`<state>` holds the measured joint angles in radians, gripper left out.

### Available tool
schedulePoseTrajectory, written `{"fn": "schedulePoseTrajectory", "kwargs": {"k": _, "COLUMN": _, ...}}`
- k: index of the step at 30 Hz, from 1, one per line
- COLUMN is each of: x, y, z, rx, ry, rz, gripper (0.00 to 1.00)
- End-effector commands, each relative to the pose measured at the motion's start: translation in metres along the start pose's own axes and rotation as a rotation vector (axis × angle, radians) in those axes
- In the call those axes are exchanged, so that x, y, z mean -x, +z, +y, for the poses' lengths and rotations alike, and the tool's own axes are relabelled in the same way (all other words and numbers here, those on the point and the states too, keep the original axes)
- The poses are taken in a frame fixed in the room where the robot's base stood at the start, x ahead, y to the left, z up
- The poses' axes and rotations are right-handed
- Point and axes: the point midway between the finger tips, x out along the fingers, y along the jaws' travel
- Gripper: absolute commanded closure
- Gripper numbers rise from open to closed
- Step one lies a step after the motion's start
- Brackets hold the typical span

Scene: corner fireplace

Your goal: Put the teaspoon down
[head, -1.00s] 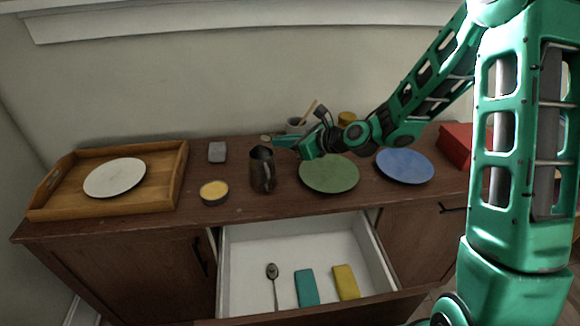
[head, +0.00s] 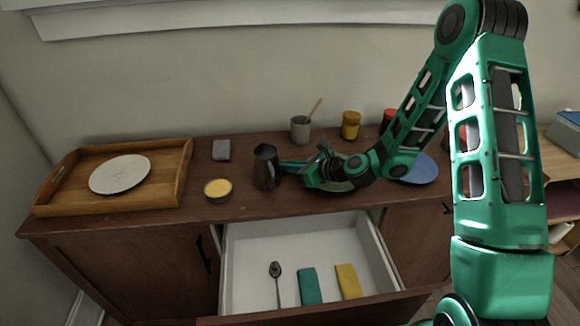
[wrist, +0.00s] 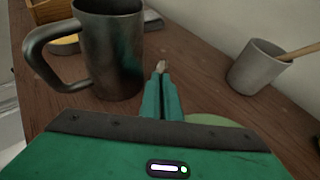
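A teaspoon (head: 277,282) lies in the open drawer (head: 331,232), bowl toward the back, apart from my gripper. My gripper (head: 283,166) is low over the cabinet top, in front of the green plate and just right of the dark metal jug (head: 265,168). The green plate (head: 334,186) is mostly hidden behind my arm.
The drawer also holds a teal block (head: 310,287) and a yellow block (head: 347,281). A wooden tray (head: 183,163) with a pale plate (head: 120,174), a yellow-filled bowl (head: 218,190), a grey block (head: 221,150), a grey cup (head: 300,130), a yellow jar (head: 350,126) and a blue plate (head: 424,170) stand on top.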

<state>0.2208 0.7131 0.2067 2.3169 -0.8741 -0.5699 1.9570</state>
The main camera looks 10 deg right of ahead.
Motion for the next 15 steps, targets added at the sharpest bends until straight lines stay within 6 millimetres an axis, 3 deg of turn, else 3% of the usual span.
{"fn": "schedulePoseTrajectory", "kwargs": {"k": 10, "x": -0.0006, "y": -0.0026, "z": -0.0008, "rx": -0.001, "ry": -0.001, "rz": 0.000, "gripper": 1.00}}
{"fn": "schedulePoseTrajectory", "kwargs": {"k": 12, "x": -0.0004, "y": -0.0023, "z": -0.0008, "rx": 0.000, "ry": -0.001, "rz": 0.000, "gripper": 0.89}}
{"fn": "schedulePoseTrajectory", "kwargs": {"k": 15, "x": -0.0003, "y": -0.0022, "z": -0.0009, "rx": 0.000, "ry": -0.001, "rz": 0.000, "gripper": 0.89}}
